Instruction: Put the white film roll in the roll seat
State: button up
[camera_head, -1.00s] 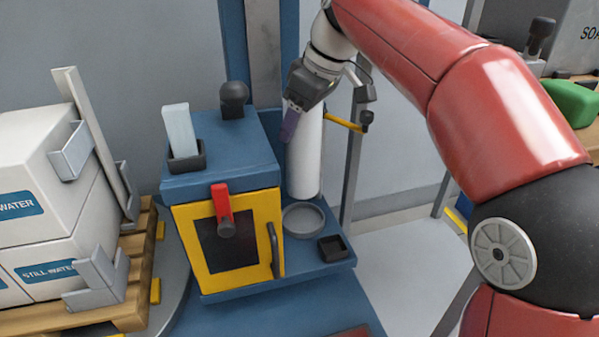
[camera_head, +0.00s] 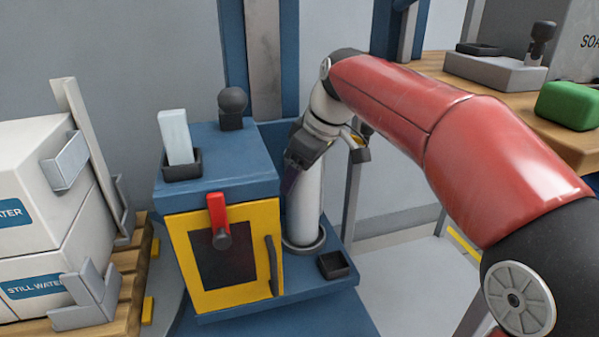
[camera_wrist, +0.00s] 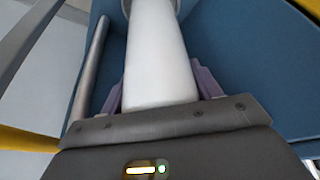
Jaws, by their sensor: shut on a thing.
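The white film roll (camera_head: 305,208) stands upright, with its lower end within the rim of the round grey roll seat (camera_head: 319,246). I cannot tell if it rests fully on the seat's floor. My gripper (camera_head: 291,178) is shut on the upper part of the roll, and the hand partly hides the roll's top. In the wrist view the white roll (camera_wrist: 160,60) runs between the two purple fingers, and a bit of the grey seat rim (camera_wrist: 176,5) shows at its far end.
A blue machine (camera_head: 220,165) with a yellow door (camera_head: 185,250), red-topped lever (camera_head: 217,210) and black knob (camera_head: 232,100) stands just left of the roll. A small black tray (camera_head: 334,265) is right of the seat. Boxes on a pallet (camera_head: 130,270) stand at left.

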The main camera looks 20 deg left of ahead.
jog(key=o, duration=1.8)
jog(key=shift+f, duration=0.1)
jog(key=p+v, duration=0.3)
jog(key=v, duration=0.9)
jog(key=shift+p, duration=0.3)
jog(key=shift+s, duration=0.1)
